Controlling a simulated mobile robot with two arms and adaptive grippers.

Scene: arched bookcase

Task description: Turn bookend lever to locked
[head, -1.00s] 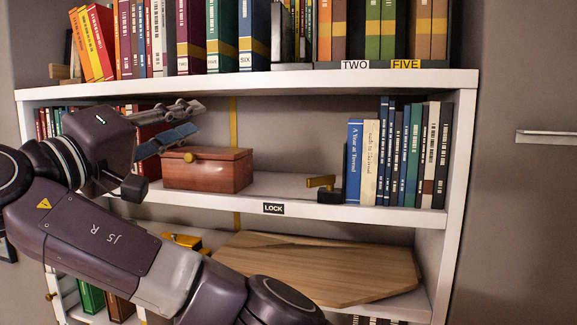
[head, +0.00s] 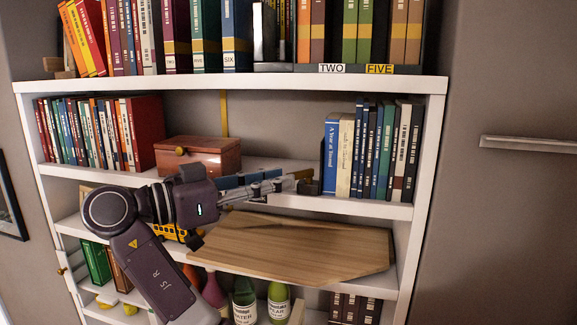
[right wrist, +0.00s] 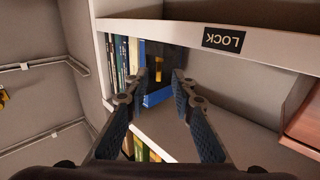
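The brass bookend lever (head: 303,174) sits on a black bookend (head: 311,187) at the left end of the right-hand book row, on the middle shelf. My right gripper (head: 292,181) reaches in from the left, its fingertips close to the lever and partly covering it in the head view. In the right wrist view, which is turned over, the two fingers are spread apart. The brass lever (right wrist: 158,70) and dark bookend (right wrist: 176,58) show between and beyond the fingertips. I cannot tell whether a finger touches the lever. The LOCK label (right wrist: 224,39) is on the shelf edge. My left gripper is out of view.
A reddish wooden box (head: 198,155) stands left on the same shelf. A blue book (head: 331,155) is beside the bookend. Below, a wooden board (head: 300,242) and a yellow toy bus (head: 172,233) occupy the lower shelf. The white shelf edge (head: 340,205) runs close under my gripper.

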